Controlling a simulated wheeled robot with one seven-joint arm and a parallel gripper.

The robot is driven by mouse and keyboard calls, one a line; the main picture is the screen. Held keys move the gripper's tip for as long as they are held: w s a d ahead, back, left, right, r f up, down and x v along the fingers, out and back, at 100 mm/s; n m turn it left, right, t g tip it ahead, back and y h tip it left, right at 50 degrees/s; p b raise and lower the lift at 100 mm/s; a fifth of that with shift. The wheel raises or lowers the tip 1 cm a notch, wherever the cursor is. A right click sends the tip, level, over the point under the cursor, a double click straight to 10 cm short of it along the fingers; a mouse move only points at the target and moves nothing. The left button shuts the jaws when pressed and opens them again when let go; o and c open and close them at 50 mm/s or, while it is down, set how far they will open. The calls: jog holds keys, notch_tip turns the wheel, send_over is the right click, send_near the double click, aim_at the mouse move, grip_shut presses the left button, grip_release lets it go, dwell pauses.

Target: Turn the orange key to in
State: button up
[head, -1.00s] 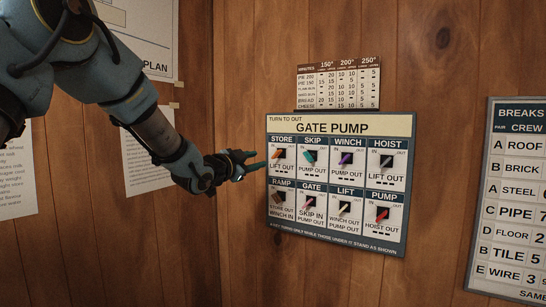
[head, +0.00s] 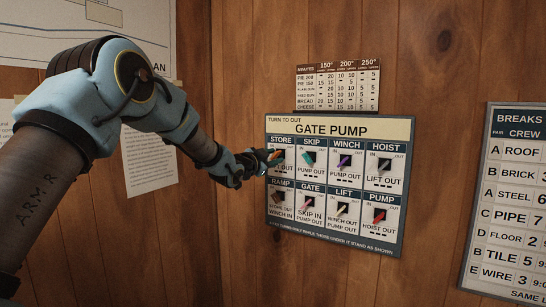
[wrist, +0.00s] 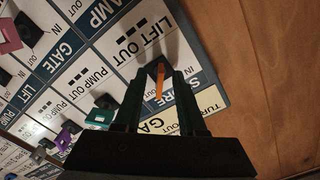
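The orange key (head: 276,155) sits in the STORE switch at the top left of the GATE PUMP panel (head: 330,237). It also shows in the wrist view (wrist: 160,84), narrow and edge-on, between my two fingers. My gripper (head: 267,162) is at the STORE switch, with its dark fingers reaching to the panel. In the wrist view my gripper (wrist: 163,72) is open, one finger on each side of the key, with gaps visible between. The fingers cover part of the STORE plate, so the key's exact turn is hard to read. "LIFT OUT" is printed on the plate.
Close by are the teal SKIP key (head: 309,158), purple WINCH key (head: 345,160), brown RAMP key (head: 275,198) and pink GATE key (head: 306,201). A baking chart (head: 338,86) hangs above the panel and a BREAKS board (head: 512,200) at the right.

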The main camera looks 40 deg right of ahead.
grip_shut()
dwell(0.4)
jog(key=shift+f, duration=0.1)
jog(key=n+b, duration=0.2)
jog(key=n, duration=0.1)
jog(key=shift+f, duration=0.1)
jog(key=n+b, duration=0.1)
jog(key=n, duration=0.3)
jog(key=shift+s+n, duration=0.1)
jog(key=shift+n, duration=0.2)
jog(key=n+b, duration=0.1)
jog(key=n, duration=0.3)
jog(key=shift+n, duration=0.3)
jog(key=shift+s+n+b, duration=0.1)
jog(key=shift+n+b, duration=0.5)
jog(key=shift+n, duration=1.2)
